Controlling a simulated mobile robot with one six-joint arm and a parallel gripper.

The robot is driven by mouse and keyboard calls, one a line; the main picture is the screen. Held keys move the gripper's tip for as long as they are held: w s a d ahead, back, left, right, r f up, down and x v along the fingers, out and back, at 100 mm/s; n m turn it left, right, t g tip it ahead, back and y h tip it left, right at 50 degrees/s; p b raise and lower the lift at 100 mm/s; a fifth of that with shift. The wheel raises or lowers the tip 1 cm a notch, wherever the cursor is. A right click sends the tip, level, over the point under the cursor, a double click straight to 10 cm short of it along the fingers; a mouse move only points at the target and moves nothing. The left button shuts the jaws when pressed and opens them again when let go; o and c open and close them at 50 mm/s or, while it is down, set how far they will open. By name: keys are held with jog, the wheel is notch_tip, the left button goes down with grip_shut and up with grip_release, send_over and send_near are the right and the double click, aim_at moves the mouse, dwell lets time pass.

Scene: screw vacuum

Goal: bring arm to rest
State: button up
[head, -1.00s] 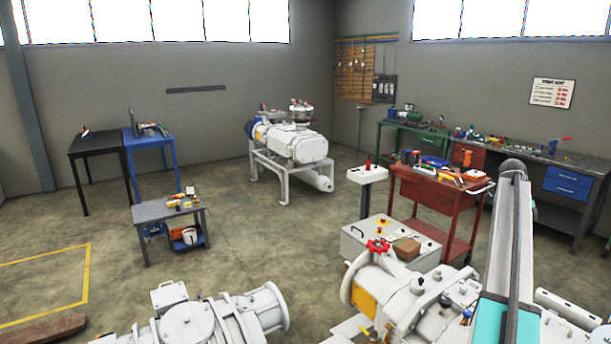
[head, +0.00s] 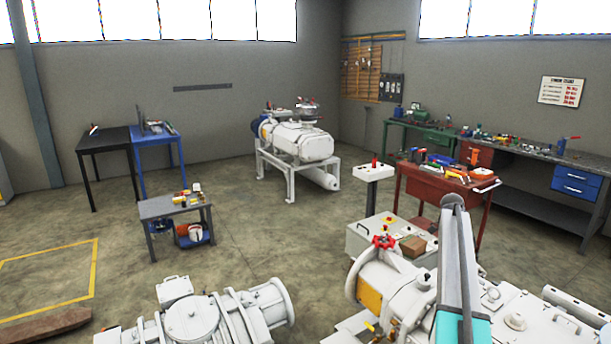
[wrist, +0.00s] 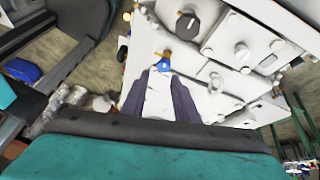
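My gripper (wrist: 158,82) shows in the wrist view as two dark fingers, set apart with a gap between them. Nothing is held in the gap; the white surface of a machine (wrist: 222,100) shows through and beyond it. A blue-and-orange fitting (wrist: 162,62) on that machine appears just past the fingertips. How far the fingers are from the machine is hard to tell. In the head view my grey and teal arm rises at the lower right, in front of the white vacuum pump with a red handwheel (head: 384,242); the gripper itself does not show there.
A second white pump (head: 200,318) stands at the lower left. A red tool cart (head: 436,181), a grey control box (head: 362,238) and a workbench (head: 530,157) are at the right. A small grey cart (head: 160,207) stands left of centre. The middle floor is open.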

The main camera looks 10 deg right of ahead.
jog(key=a+f+n+g+b, duration=0.2)
jog(key=a+f+n, duration=0.1)
jog(key=a+f, duration=1.6)
jog(key=s+a+f+n+b, duration=0.1)
jog(key=s+a+f+n, duration=0.1)
jog(key=s+a+f, duration=0.4)
jog(key=s+a+f+n+b, duration=0.1)
jog(key=a+f+n, duration=0.2)
jog(key=a+f, duration=0.6)
jog(key=s+a+f+n+b, duration=0.1)
jog(key=s+a+f+n, duration=0.5)
jog(key=s, duration=0.3)
jog(key=s+a+f+n+t+b, duration=0.1)
jog(key=s+a+f+n, duration=0.5)
jog(key=s, duration=0.4)
jog(key=s+a+f+n+y+b, duration=0.1)
jog(key=s+a+f+n, duration=0.5)
jog(key=s+a+n, duration=0.2)
jog(key=shift+s+a+n, duration=0.25)
jog(key=shift+s+n, duration=0.4)
jog(key=shift+n, duration=0.35)
